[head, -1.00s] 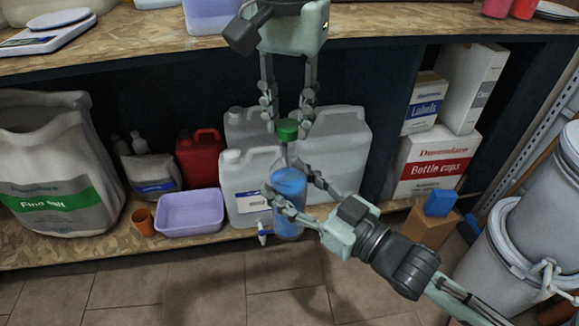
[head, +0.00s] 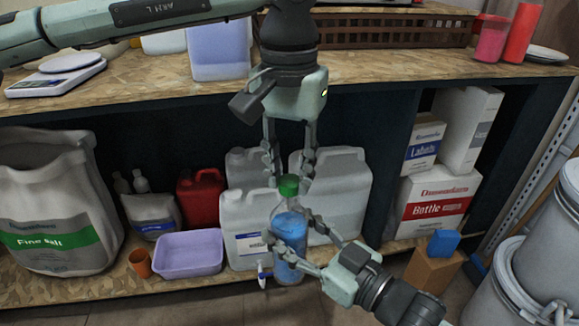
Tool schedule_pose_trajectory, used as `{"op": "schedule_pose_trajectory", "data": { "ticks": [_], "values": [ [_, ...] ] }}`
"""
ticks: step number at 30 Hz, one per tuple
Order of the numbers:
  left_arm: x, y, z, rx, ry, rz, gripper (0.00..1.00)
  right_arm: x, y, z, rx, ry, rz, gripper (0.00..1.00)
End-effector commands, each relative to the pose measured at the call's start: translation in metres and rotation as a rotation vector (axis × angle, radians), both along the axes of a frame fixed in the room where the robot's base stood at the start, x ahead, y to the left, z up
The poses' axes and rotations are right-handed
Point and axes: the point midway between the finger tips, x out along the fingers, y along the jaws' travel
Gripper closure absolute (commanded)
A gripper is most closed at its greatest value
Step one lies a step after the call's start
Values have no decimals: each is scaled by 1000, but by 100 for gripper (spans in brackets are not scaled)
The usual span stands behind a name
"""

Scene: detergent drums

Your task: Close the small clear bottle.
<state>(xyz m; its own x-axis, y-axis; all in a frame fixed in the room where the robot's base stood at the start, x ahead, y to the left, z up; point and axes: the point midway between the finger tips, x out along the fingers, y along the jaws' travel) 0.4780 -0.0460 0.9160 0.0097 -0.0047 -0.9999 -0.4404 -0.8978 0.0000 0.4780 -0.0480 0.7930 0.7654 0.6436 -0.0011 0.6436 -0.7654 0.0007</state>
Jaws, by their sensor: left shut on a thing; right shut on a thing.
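The small clear bottle (head: 289,238) holds blue liquid and stands nearly upright in front of the lower shelf. My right gripper (head: 291,246) is shut on its body from the lower right, one finger on each side. The green cap (head: 289,185) is at the bottle's mouth, in line with the neck. My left gripper (head: 289,184) points down from above and is shut on the cap. The cap looks to be touching the neck, but I cannot tell whether it is screwed tight.
White jerrycans (head: 332,192) stand close behind the bottle. A purple tub (head: 188,254), an orange cup (head: 140,262) and a red can (head: 201,196) are left of it. The worktop (head: 400,68) overhangs behind my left arm. A blue block (head: 444,243) and white drums (head: 545,245) are at right.

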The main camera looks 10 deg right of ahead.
Motion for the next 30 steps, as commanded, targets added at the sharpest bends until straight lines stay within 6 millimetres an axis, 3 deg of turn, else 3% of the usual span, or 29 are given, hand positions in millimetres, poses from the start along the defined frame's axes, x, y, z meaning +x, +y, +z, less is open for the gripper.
{"op": "schedule_pose_trajectory", "data": {
  "ticks": [30],
  "values": [
    [0,0,-11,0,0,-23,79,0,0,2,2,-4,1,100]
  ]
}}
